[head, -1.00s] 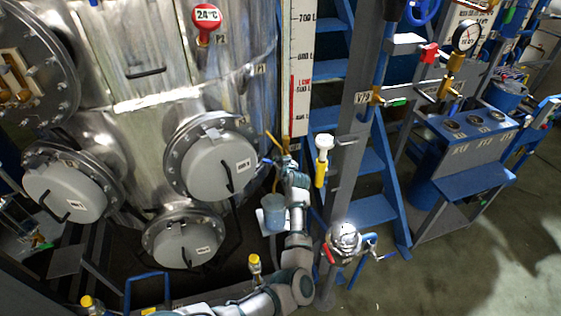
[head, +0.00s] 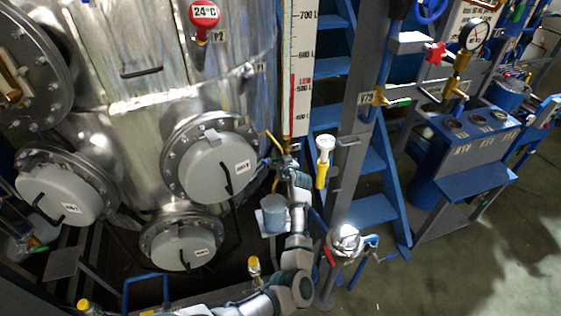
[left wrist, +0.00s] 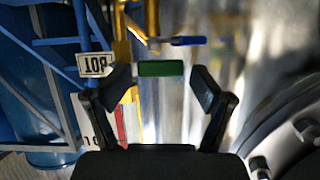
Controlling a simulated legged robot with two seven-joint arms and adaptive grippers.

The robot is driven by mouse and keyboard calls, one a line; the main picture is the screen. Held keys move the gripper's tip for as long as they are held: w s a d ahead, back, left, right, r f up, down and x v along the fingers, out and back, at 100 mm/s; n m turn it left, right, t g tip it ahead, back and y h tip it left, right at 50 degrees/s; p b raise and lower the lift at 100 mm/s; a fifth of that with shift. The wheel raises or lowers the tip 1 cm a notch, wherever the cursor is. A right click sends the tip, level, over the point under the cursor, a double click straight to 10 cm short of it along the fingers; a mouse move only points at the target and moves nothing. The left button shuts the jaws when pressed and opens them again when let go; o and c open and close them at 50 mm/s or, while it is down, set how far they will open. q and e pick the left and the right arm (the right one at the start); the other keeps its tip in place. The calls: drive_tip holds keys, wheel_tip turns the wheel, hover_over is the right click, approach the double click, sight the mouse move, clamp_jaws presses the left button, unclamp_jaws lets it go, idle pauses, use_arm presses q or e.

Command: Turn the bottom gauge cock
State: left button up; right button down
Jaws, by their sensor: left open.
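A small green handle (left wrist: 161,68) shows in the left wrist view, beside a tag reading BOT (left wrist: 95,65), so it appears to be the bottom gauge cock. My left gripper (left wrist: 165,85) is open. Its two dark fingers stand on either side of the green handle, with a gap at each side. In the head view my left gripper (head: 277,160) is small, at the foot of the level gauge (head: 301,75), and its fingers and the cock are hard to make out. My right gripper is not in view.
A blue handle (left wrist: 188,41) on yellow piping (left wrist: 136,25) lies just beyond the green one. A grey round manway cover (head: 217,168) is close left of the gripper. A yellow-and-white fitting (head: 323,162) and a steel post (head: 350,150) stand to the right.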

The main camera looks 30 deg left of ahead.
use_arm(q)
drive_tip(key=shift+s+r, duration=0.15)
drive_tip(key=shift+d, duration=0.2)
drive_tip(key=shift+s+d+r, duration=0.1)
drive_tip(key=shift+d, duration=0.2)
drive_tip(key=v, duration=1.1)
drive_tip(key=shift+s, duration=0.15)
